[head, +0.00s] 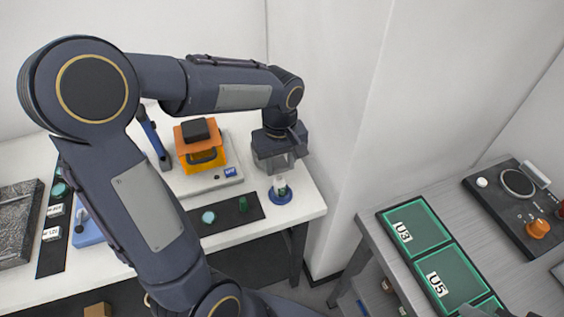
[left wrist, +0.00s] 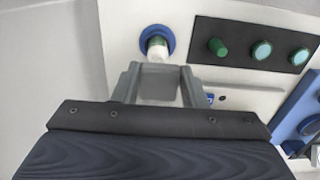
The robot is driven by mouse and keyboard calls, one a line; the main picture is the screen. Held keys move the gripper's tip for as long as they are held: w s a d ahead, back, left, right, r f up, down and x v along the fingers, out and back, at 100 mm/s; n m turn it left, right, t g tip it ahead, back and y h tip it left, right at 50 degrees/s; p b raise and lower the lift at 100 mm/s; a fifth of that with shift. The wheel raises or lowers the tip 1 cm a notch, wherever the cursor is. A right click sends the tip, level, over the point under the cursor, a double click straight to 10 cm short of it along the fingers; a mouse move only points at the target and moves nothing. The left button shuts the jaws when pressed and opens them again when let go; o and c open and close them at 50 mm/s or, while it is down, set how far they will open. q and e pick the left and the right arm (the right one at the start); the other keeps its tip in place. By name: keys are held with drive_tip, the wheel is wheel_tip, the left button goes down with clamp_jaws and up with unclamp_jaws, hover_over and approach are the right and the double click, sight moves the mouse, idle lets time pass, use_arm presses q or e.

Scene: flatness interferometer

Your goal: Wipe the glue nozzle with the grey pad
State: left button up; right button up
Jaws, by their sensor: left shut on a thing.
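My left gripper (head: 282,164) is shut on the grey pad (left wrist: 158,84), a grey block between its two fingers in the left wrist view. The glue bottle (head: 280,184), white and green, stands upright in a round blue holder (head: 280,197) near the table's right end. It also shows in the left wrist view (left wrist: 157,48), just beyond the pad. Its nozzle is too small to make out clearly. The pad is close to the bottle; I cannot tell whether they touch. A grey part at the head view's bottom right edge may be my right gripper (head: 482,311).
A dark strip (head: 226,214) with a green cylinder (head: 243,204) and a pale disc (head: 208,217) lies left of the holder. The orange and black instrument (head: 202,152) stands behind. A grey bench (head: 372,231) with green trays is at right.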

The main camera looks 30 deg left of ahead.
use_arm(q)
drive_tip(key=shift+d, duration=0.6)
drive_tip(key=shift+a, duration=0.1)
drive_tip(key=shift+a, duration=0.55)
drive_tip(key=shift+d, duration=0.1)
drive_tip(key=shift+d, duration=0.6)
drive_tip(key=shift+a, duration=0.15)
drive_tip(key=shift+a, duration=0.5)
